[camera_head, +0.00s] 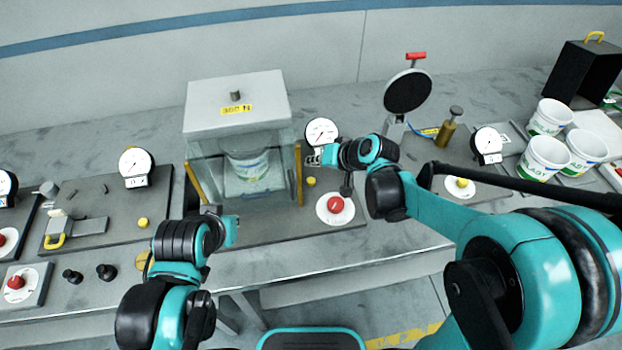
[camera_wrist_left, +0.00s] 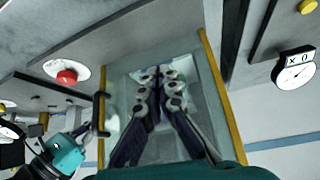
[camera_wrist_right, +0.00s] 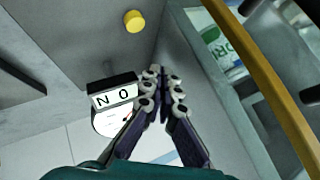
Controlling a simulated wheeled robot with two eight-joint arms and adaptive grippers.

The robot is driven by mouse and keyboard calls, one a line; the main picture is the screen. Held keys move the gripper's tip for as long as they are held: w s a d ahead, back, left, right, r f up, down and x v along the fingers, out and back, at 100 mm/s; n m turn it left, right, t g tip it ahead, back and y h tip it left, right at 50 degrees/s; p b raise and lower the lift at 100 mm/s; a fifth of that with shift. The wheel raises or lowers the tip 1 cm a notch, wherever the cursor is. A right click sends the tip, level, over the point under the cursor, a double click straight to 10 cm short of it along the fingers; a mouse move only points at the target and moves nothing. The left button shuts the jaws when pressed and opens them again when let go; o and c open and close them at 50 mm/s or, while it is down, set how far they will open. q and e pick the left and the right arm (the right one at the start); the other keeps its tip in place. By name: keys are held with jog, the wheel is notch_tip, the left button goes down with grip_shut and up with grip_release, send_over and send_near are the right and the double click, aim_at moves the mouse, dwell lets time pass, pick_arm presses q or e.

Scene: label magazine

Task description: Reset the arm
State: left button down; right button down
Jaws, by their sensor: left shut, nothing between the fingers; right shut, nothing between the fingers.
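My right arm comes in from the right in the head view, and its gripper (camera_head: 314,158) is beside the right yellow post of the glass-sided box, in front of a dial gauge. In the right wrist view the right gripper (camera_wrist_right: 160,75) is shut and empty. My left gripper (camera_head: 222,214) is low in front of the box's left side in the head view. In the left wrist view the left gripper (camera_wrist_left: 158,75) is shut and empty, with the box's clear front behind it.
The glass-sided box (camera_head: 235,100) holds a white tub (camera_head: 248,165). A red button (camera_head: 335,204) and a dial gauge (camera_head: 321,132) are right of it. A black disc (camera_head: 407,91) on a stand, a brass cylinder (camera_head: 446,133) and several white tubs (camera_head: 545,157) stand further right. Another gauge (camera_head: 136,167) is left.

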jog(key=s+d+r+t+h+b, duration=0.1)
jog(key=s+d+h, duration=0.5)
jog(key=s+d, duration=1.1)
jog(key=s, duration=0.3)
jog(key=shift+d+r+h+b, duration=0.15)
jog(key=shift+r+h+b, duration=0.25)
jog(key=shift+s, duration=0.1)
dwell(1.0)
